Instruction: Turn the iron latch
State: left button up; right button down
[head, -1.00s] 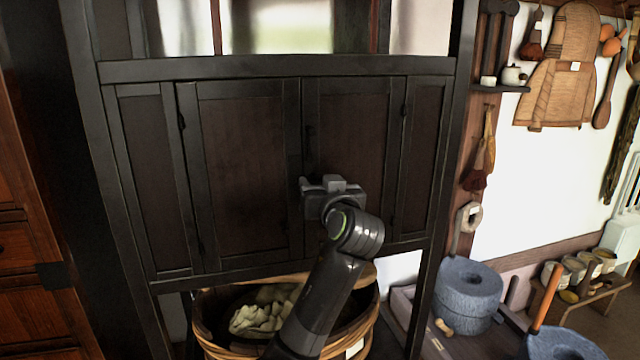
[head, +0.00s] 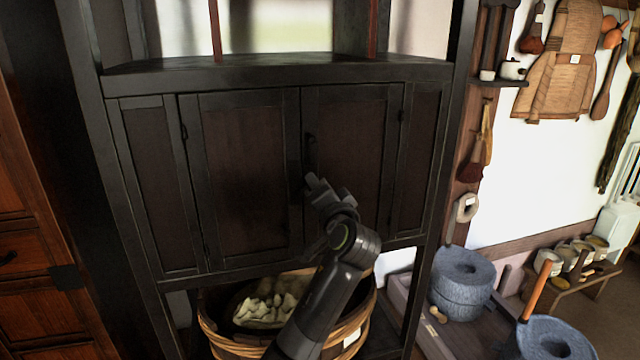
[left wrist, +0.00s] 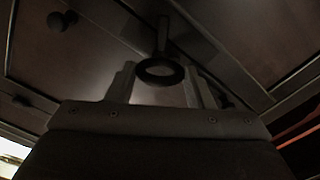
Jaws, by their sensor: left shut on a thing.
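The iron latch (left wrist: 160,71) shows in the left wrist view as a dark ring on a short stem against the brown door. My left gripper (left wrist: 161,85) has one finger on each side of the ring and is shut on it. In the head view my left gripper (head: 321,189) is at the cabinet's right door (head: 350,130), close to the middle seam, with its jaws tilted. It hides most of the latch there. A dark upright iron piece (head: 310,150) shows just above the jaws. Both cabinet doors look closed. My right gripper is not in view.
A round wooden tub (head: 208,325) with pale crumpled contents stands under the cabinet. Grey stone querns (head: 462,283) are at the right. A woven vest (head: 560,75) and tools hang on the white wall. A brown drawer chest (head: 25,250) is at the left.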

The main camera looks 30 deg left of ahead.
pick_arm(q)
jog(key=m, duration=0.3)
jog(key=shift+m, duration=1.8)
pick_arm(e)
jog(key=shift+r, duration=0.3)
pick_arm(q)
jog(key=shift+f, duration=0.1)
jog(key=o, duration=1)
jog(key=shift+d, duration=0.1)
